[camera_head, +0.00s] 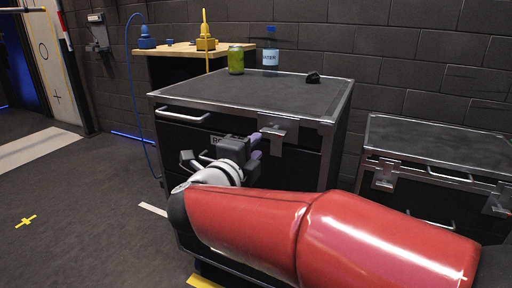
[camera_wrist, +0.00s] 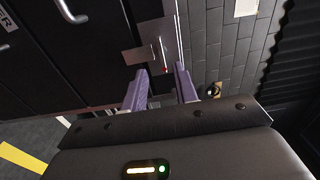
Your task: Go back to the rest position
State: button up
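My gripper (camera_head: 257,147) is in front of the black case (camera_head: 230,95), below its top edge and close to a metal latch. Its two purple fingers also show in the wrist view (camera_wrist: 160,77), apart with a clear gap and nothing between them. My gripper is open and empty. In the wrist view the latch lies just beyond the fingertips; I cannot tell whether they touch it. My red arm comes in from the lower right and hides part of the case front.
A green can (camera_head: 236,60), a clear labelled cup (camera_head: 271,58) and a small dark object (camera_head: 313,78) stand on the case. Behind is a wooden table (camera_head: 180,49) with blue (camera_head: 147,42) and yellow (camera_head: 206,42) devices. A lower case (camera_head: 440,150) stands right. The left floor is open.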

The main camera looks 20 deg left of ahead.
jog(key=d+r+n+g+y, duration=0.25)
jog(key=d+n+y, duration=0.55)
jog(key=d+n, duration=0.45)
jog(key=s+d+f+n+g+h, duration=0.3)
jog(key=s+d+f+g, duration=0.2)
jog(key=s+d+f, duration=0.4)
jog(key=s+d+f+n+g+h, duration=0.3)
jog(key=s+d+f+g, duration=0.2)
jog(key=s+d+f, duration=0.4)
jog(key=d, duration=0.5)
jog(key=shift+s+f+h, duration=0.15)
jog(key=shift+s+h, duration=0.2)
jog(key=shift+h, duration=0.05)
jog(key=shift+d, duration=0.1)
